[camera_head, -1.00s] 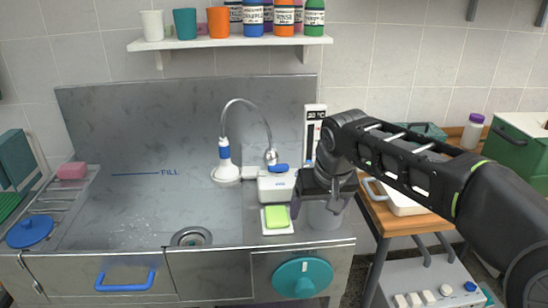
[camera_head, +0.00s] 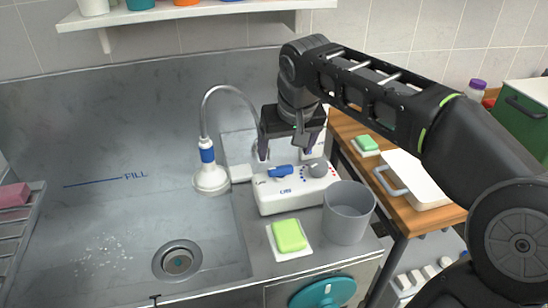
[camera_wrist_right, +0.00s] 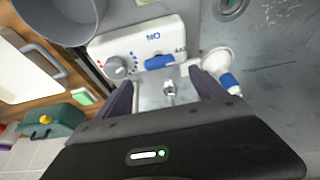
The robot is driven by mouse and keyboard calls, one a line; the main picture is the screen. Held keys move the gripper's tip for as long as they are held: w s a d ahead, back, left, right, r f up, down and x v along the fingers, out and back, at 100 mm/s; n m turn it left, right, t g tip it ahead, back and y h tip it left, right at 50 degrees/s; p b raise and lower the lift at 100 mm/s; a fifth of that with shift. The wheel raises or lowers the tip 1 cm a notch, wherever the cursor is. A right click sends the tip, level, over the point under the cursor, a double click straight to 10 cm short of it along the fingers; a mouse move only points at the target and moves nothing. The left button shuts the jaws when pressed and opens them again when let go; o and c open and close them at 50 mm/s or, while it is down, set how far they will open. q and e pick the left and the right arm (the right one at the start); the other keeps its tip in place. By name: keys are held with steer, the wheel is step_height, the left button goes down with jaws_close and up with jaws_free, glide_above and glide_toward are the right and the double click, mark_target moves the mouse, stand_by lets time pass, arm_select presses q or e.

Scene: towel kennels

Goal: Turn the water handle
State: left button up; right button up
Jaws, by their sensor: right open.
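The water handle (camera_head: 280,171) is a small blue lever on the front of a white control box (camera_head: 275,201) marked ON and OFF, beside the sink. My left gripper is not in view.
A grey knob (camera_head: 318,169) with red and blue dots sits right of the handle. A grey cup (camera_head: 348,212) and a green sponge (camera_head: 289,235) stand in front.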

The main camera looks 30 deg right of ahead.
mark_target(281, 167)
steer(key=shift+s, duration=0.1)
steer(key=shift+x, duration=4)
steer(key=shift+r, duration=0.1)
steer(key=c, duration=1.4)
